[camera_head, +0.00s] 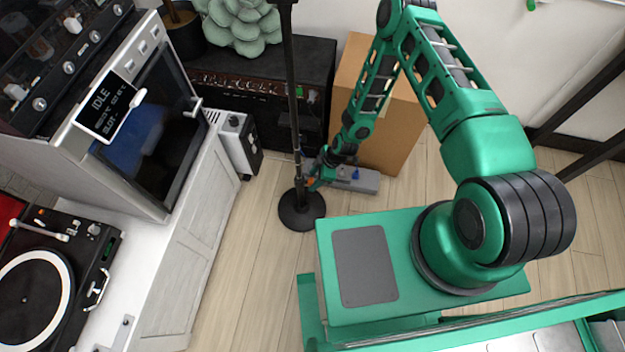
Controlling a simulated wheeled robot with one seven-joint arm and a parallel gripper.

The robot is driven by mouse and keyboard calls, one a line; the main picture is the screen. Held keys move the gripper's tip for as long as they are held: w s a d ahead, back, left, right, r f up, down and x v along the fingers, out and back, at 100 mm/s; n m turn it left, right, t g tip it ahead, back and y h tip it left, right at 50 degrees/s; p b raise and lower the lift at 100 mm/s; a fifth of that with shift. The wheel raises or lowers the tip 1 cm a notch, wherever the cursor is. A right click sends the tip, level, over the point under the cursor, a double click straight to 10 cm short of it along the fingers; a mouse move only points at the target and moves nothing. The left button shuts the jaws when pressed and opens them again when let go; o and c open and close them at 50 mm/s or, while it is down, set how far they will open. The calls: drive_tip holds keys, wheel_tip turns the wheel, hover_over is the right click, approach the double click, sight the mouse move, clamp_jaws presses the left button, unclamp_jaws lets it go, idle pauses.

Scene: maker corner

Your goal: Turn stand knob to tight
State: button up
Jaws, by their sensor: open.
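A black stand (291,80) rises as a thin upright pole from a round black base (302,217) on the floor. My gripper (314,182) is open, at the end of my green arm, low down just right of the pole and a little above the base. The fingertips are very small in this view. I cannot tell whether they touch the pole or are around anything. The stand knob is not clearly visible; it may be hidden by the gripper or too small to make out.
A cardboard box (395,133) and a grey flat item (358,182) are behind and right of my gripper. A black amplifier (265,85) stands behind the pole. A small grey unit (238,143) and white cabinet (188,245) are left. Wooden floor (255,240) is clear between cabinet and base.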

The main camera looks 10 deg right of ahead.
drive_tip(key=shift+x, duration=0.8)
drive_tip(key=c, duration=1)
drive_tip(key=shift+c, duration=0.2)
drive_tip(key=shift+w, duration=0.1)
drive_tip(key=shift+w+d+g+y, duration=0.1)
drive_tip(key=shift+g+y, duration=0.05)
drive_tip(key=shift+g, duration=0.55)
drive_tip(key=shift+w+g+y, duration=0.1)
drive_tip(key=shift+g+y, duration=0.05)
drive_tip(key=shift+g, duration=0.55)
drive_tip(key=shift+m, duration=0.3)
drive_tip(key=o, duration=1)
